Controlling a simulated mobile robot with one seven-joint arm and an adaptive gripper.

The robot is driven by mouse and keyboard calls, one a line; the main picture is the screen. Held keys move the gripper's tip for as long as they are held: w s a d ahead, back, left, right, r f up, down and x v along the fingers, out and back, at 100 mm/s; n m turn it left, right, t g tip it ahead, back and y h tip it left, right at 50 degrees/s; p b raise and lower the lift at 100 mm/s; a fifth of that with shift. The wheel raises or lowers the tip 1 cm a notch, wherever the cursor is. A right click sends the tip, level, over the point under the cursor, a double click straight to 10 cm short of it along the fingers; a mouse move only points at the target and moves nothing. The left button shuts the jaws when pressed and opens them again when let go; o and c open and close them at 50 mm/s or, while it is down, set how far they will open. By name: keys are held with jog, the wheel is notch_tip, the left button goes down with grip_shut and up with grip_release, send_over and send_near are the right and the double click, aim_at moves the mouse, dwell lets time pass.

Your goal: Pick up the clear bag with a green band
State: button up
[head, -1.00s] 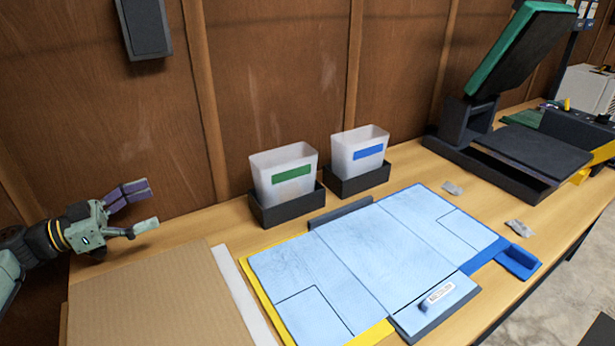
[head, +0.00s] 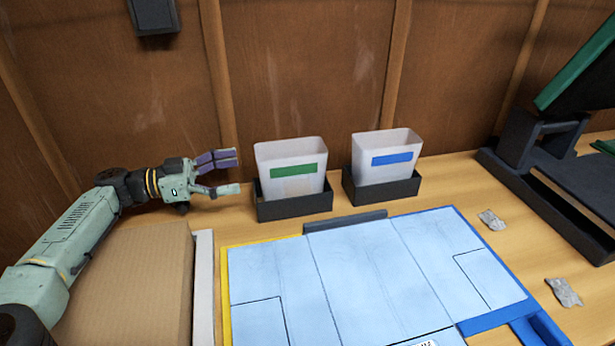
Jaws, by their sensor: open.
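Two small clear, crumpled bags lie on the right part of the wooden table in the head view. One bag (head: 492,219) lies farther back and the other bag (head: 563,292) nearer the front. Both look greyish, and I cannot make out a green band on either. My gripper (head: 237,173) is open and empty at the left, its fingers pointing right. It is just left of the green-labelled bin and far from both bags.
A translucent bin with a green label (head: 292,187) and one with a blue label (head: 390,172) stand in dark holders. A light-blue mat (head: 375,270) covers the middle. A cardboard box (head: 130,285) is at left, a dark press (head: 560,190) at right.

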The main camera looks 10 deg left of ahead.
aim_at(280, 164)
jog(key=x, duration=0.5)
jog(key=shift+w+d, duration=0.15)
jog(key=shift+d, duration=0.25)
jog(key=b+x, duration=0.1)
jog(key=x, duration=0.4)
jog(key=shift+r+b, duration=0.15)
jog(key=shift+b, duration=0.25)
jog(key=c, duration=1)
